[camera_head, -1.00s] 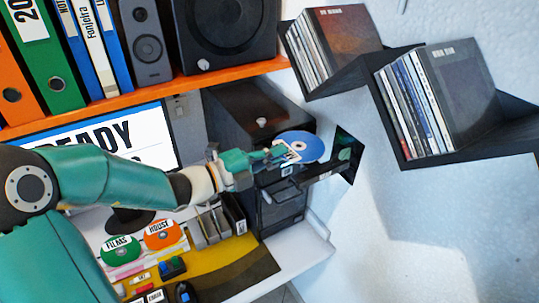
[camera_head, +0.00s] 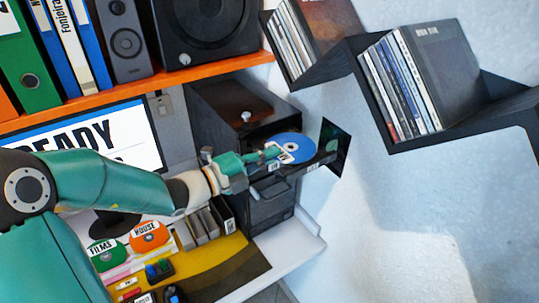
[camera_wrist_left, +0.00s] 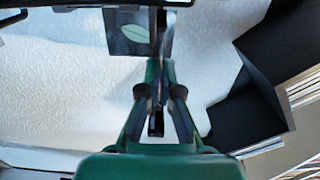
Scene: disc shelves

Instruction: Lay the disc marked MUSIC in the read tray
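A blue disc (camera_head: 292,147) with a white label lies flat at or just above the dark tray (camera_head: 322,158) that sticks out of the black tower (camera_head: 213,108). The label's writing is too small and partly covered to read. My left gripper (camera_head: 270,153) is at the disc's left edge, its fingers closed on the label side. In the left wrist view the gripper (camera_wrist_left: 158,68) shows its fingers drawn together, with a thin dark edge beyond them. Whether the disc touches the tray cannot be told. My right gripper is not in view.
A green disc marked FILMS (camera_head: 104,255) and an orange disc marked HOUSE (camera_head: 148,236) sit on the desk at lower left. Black wall shelves with cases (camera_head: 400,85) stand at upper right. A screen (camera_head: 100,140) is behind my left arm. The wall below the shelves is clear.

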